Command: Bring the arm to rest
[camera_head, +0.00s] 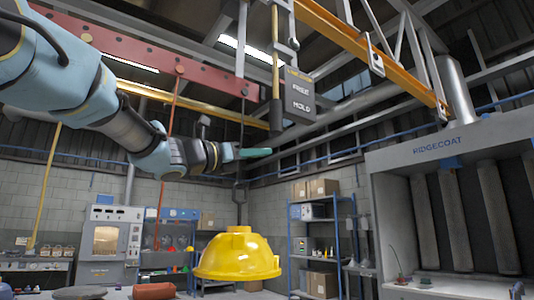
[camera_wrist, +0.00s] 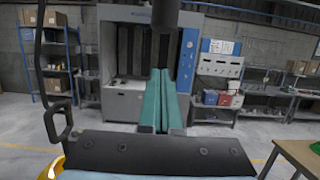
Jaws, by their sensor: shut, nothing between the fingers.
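My arm reaches in from the upper left of the head view, stretched out roughly level. My gripper (camera_head: 256,152) points right in that view, its green fingers together and empty. In the wrist view my gripper (camera_wrist: 160,75) shows both green fingers side by side, with nothing held between them. A yellow hood (camera_head: 238,258) hangs below and apart from my gripper in the head view. A sliver of yellow (camera_wrist: 50,170) shows at the lower left of the wrist view, probably the same hood.
A dark hanging block (camera_head: 299,97) is above and right of my gripper. A dark hook or loop (camera_wrist: 57,122) is close at left in the wrist view. An orange rail (camera_head: 375,60) runs overhead. A grey booth (camera_head: 445,150), blue shelving (camera_head: 291,240) and benches stand farther back.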

